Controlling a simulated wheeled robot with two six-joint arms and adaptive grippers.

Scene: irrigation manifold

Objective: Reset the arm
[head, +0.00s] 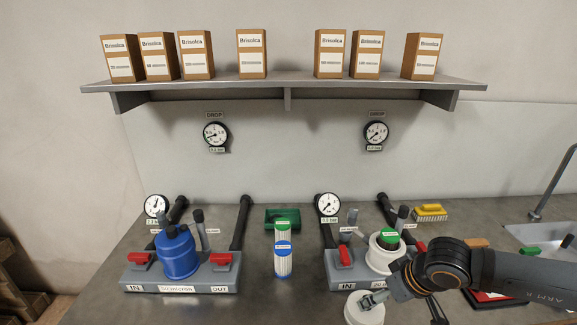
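My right arm comes in from the right, and its gripper (378,298) is low at the front, by a round white lid-like piece (357,313). The gripper overlaps that piece; whether its fingers are closed on it is unclear. Behind it, the right manifold has a white filter housing (379,263) with a green-topped part (388,236) at its mouth. My arm hides this manifold's right side. The left manifold has a blue housing (177,256) standing upright between two red valve handles (140,259) (222,260). My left gripper is not in view.
A yellow brush (431,211) and sink (540,236) are at right. A shelf (280,87) with several boxes hangs above. The front middle counter is clear.

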